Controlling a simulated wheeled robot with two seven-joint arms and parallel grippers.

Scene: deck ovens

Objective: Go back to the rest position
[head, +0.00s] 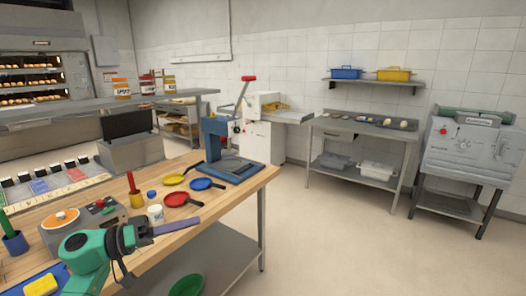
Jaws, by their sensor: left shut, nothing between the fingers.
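My left gripper (146,232) is at the lower left of the head view, over the front edge of the wooden worktable (235,184). Its green and dark wrist comes in from the bottom left. The fingers are shut and look empty. A flat purple strip (180,226) shows just beyond the fingertips along the table edge; whether it touches them I cannot tell. My right gripper is out of view.
The table holds red (183,199), yellow (173,180) and blue (207,184) pans, a white jar (156,214), a scale (62,218) and a blue press (222,150) with a red-tipped lever. The floor (330,230) to the right is clear.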

